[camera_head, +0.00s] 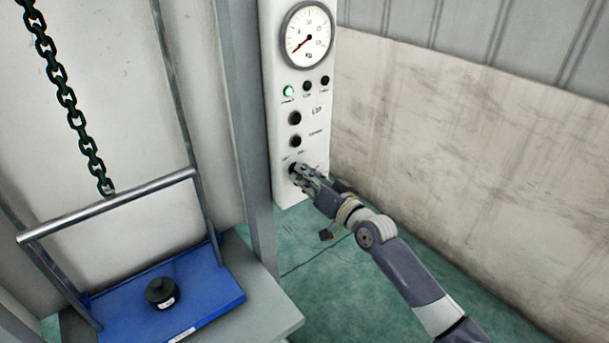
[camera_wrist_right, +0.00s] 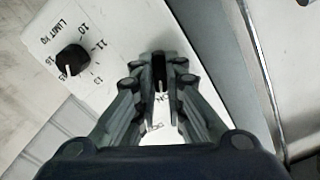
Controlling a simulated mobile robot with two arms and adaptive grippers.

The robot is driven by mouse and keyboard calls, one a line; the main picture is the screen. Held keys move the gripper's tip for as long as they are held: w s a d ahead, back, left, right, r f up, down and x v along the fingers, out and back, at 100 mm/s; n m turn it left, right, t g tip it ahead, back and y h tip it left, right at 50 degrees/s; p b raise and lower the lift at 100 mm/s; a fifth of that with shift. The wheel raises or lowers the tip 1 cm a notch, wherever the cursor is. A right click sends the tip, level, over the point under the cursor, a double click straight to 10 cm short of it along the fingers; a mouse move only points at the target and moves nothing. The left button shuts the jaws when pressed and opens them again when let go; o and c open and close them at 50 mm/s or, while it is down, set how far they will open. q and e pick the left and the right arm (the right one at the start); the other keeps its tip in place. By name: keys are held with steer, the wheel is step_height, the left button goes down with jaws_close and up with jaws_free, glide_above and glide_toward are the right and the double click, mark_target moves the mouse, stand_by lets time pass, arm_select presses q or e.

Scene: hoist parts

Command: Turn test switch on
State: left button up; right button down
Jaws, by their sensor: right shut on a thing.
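The test switch is a small black knob at the bottom of the white control panel (camera_head: 273,115). In the head view the fingers of my right gripper (camera_head: 303,175) mostly cover it. In the right wrist view the black switch knob (camera_wrist_right: 158,68) sits between the fingertips of my right gripper (camera_wrist_right: 159,80), which is shut on it. Part of a printed label shows below the knob, but the rest is hidden by the fingers. A green lamp (camera_head: 289,91) on the panel is lit. My left gripper is not in view.
Two more black knobs (camera_head: 295,118) sit above the switch, under a round gauge (camera_head: 308,36). A limit knob (camera_wrist_right: 72,60) shows in the wrist view. At left, a chain (camera_head: 66,98) hangs over a blue platform (camera_head: 215,283) bearing a black weight (camera_head: 160,292).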

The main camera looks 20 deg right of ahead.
stand_by(0.5)
steer(key=c, duration=1.7)
jaws_free()
steer(key=shift+o, duration=0.2)
steer(key=v, duration=1.2)
